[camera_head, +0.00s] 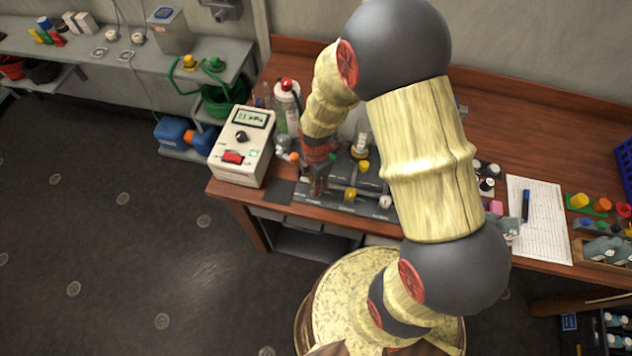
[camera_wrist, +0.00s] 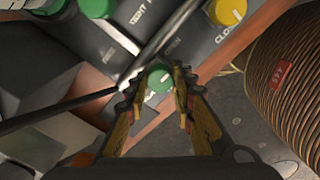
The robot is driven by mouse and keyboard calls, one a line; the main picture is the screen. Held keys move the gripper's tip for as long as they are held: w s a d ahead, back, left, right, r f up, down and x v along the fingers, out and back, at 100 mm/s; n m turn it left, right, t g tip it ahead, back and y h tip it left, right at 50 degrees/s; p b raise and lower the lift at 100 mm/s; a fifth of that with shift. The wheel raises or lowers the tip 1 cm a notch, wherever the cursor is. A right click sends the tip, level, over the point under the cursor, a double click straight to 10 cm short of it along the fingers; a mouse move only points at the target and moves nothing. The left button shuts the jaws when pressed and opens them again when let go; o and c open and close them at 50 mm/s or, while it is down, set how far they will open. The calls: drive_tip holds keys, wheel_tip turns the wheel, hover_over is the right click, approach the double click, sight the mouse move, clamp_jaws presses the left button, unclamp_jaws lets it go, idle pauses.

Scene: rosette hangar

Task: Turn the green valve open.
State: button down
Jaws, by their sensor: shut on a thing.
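A round green valve knob (camera_wrist: 159,80) shows in the wrist view, between the two fingertips of my gripper (camera_wrist: 157,74). My gripper is shut on this knob, with one finger on each side. In the head view my gripper (camera_head: 319,184) is down at the left part of the dark valve panel (camera_head: 345,206) on the wooden bench. The green knob is hidden there behind my gripper. Its label is mostly covered in the wrist view.
A yellow knob (camera_wrist: 228,11) and another green knob (camera_wrist: 97,6) sit on the panel. A white sheet (camera_head: 541,220) lies to the right.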

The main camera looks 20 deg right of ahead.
idle(0.3)
drive_tip(key=c, duration=1.5)
unclamp_jaws()
drive_tip(key=shift+r, duration=0.1)
wheel_tip(320, 180, up, 12)
